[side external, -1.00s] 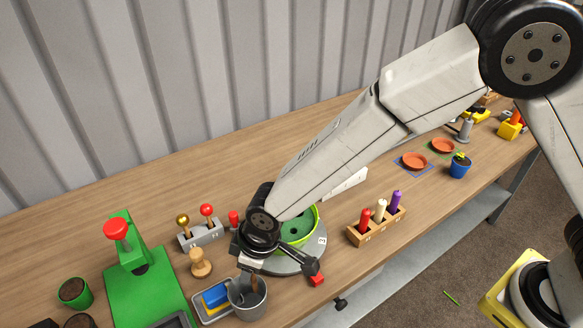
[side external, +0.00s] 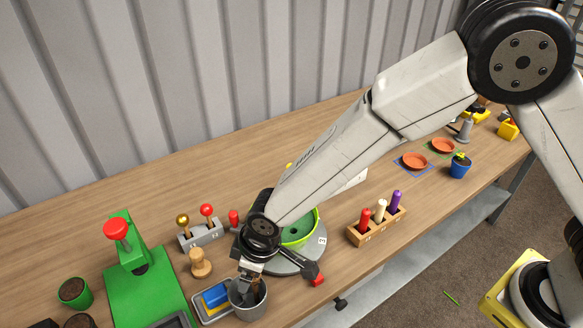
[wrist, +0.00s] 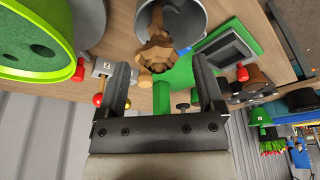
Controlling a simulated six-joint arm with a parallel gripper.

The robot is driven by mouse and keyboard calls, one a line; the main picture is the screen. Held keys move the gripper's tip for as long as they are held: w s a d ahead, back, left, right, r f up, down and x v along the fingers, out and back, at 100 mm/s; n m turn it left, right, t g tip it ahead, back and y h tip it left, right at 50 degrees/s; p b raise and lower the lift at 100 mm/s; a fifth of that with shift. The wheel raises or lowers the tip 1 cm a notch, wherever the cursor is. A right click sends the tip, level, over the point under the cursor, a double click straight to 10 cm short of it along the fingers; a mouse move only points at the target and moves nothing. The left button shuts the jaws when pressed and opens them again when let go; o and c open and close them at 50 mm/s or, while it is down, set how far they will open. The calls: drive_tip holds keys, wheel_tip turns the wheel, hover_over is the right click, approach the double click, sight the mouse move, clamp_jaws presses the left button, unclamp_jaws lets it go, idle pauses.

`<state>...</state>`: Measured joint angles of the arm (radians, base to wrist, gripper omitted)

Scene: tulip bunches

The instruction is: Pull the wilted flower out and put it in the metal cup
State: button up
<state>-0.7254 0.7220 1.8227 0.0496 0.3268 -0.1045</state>
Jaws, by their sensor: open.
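The metal cup (side external: 248,305) stands at the bench's front edge, and its rim fills the top of the wrist view (wrist: 198,22). A brown, crumpled wilted flower (wrist: 155,50) shows at the cup's mouth, its stalk reaching inside and its head at the rim. In the side view it is a small dark brown shape in the cup. My gripper (wrist: 163,78) is open, with its fingers apart and nothing between them. In the side view my gripper (side external: 247,278) hangs just over the cup's back rim. The green planter (side external: 300,232) is partly hidden by my arm.
A tray with blue and yellow blocks (side external: 214,297) sits directly left of the cup. A wooden stamp (side external: 200,264), a lever box (side external: 202,236) and a green press (side external: 135,258) stand further left. A rack of coloured pegs (side external: 377,222) is at the right.

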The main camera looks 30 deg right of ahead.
drive_tip(key=v, duration=0.7)
drive_tip(key=shift+r, duration=0.4)
drive_tip(key=shift+d, duration=0.1)
drive_tip(key=d+r+m+h, duration=0.15)
drive_tip(key=d+m, duration=0.25)
drive_tip(key=d, duration=1.4)
drive_tip(key=s+d+m, duration=0.5)
drive_tip(key=s+d, duration=0.2)
drive_tip(key=d, duration=0.6)
drive_tip(key=shift+s+d+h, duration=0.2)
drive_tip(key=shift+d+h, duration=0.1)
drive_tip(key=shift+h, duration=0.05)
